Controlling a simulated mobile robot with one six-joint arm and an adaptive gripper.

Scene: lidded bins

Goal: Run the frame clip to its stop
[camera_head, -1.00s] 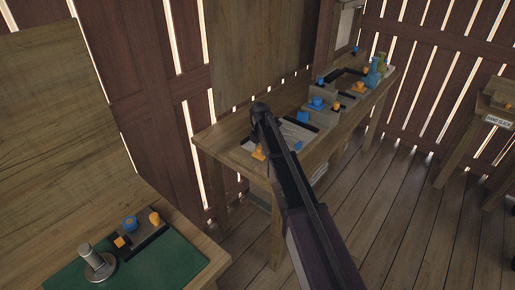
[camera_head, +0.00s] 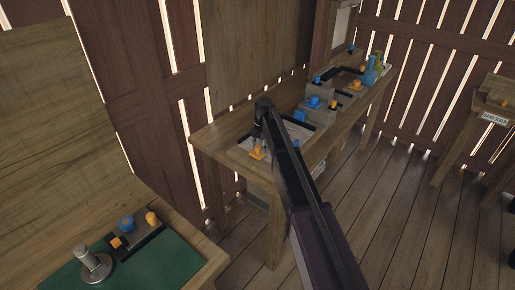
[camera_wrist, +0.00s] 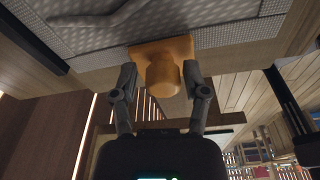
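The frame clip appears to be the orange piece (camera_head: 257,155) at the near left corner of a grey-framed tray (camera_head: 240,149) on the long wooden bench. In the wrist view the orange clip (camera_wrist: 163,75) has a square plate and a round knob, set on the edge of a grey mesh panel (camera_wrist: 215,40). My gripper (camera_wrist: 160,75) is open, with one finger on each side of the knob and gaps visible. In the head view my gripper (camera_head: 258,146) is just above the clip. My arm hides part of the tray.
Farther along the bench are grey bins with blue and orange knobs (camera_head: 314,102) and blue and yellow-green bottles (camera_head: 372,72). A nearer table (camera_head: 170,262) holds a metal post (camera_head: 93,262) and a knobbed block (camera_head: 135,236). Open floor lies right of the bench.

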